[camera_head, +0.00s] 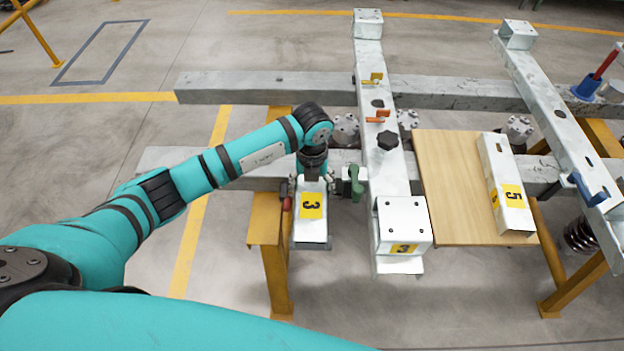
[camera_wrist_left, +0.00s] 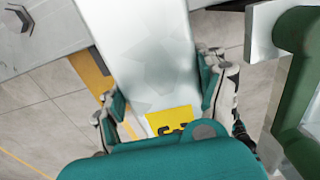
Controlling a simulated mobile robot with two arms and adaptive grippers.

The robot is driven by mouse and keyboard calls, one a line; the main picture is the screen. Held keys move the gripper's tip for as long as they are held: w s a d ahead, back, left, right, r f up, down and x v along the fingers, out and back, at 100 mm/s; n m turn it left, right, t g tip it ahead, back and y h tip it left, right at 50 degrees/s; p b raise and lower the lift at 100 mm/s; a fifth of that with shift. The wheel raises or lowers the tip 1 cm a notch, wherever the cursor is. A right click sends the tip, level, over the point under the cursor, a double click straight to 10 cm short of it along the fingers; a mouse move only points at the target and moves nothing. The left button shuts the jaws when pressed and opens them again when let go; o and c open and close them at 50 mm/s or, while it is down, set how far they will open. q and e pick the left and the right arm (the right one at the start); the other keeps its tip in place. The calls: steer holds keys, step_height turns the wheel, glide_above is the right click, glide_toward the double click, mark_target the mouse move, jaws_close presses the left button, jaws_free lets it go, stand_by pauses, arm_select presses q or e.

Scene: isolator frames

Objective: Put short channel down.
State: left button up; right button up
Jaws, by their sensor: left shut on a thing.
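A short white metal channel with a yellow "3" label (camera_head: 313,228) is in my left gripper (camera_head: 313,180), at the left side of the long channel beam (camera_head: 382,160). The left arm reaches over it from the left. In the left wrist view the channel (camera_wrist_left: 140,50) runs up between the two fingers of the gripper (camera_wrist_left: 162,95), one finger along each side. The gripper is shut on it. Whether its underside touches the frame is hidden. My right gripper is not in view.
A green clamp (camera_head: 353,183) stands close to the channel's right side, and a red-handled part (camera_head: 287,203) is at its left. A wooden board (camera_head: 450,190) carries another channel labelled "5" (camera_head: 507,180). Crossbeams (camera_head: 260,88) and yellow supports (camera_head: 268,225) surround the spot.

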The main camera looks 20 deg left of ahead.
mark_target(312, 185)
arm_select(q)
steer(key=shift+w+r, duration=0.1)
steer(key=shift+r, duration=0.1)
steer(key=shift+f, duration=0.15)
steer(key=o, duration=1.3)
steer(key=shift+f, duration=0.1)
steer(key=o, duration=0.4)
steer(key=shift+r, duration=0.3)
step_height(312, 185, up, 12)
steer(key=shift+f+b, duration=0.1)
steer(key=shift+b, duration=0.5)
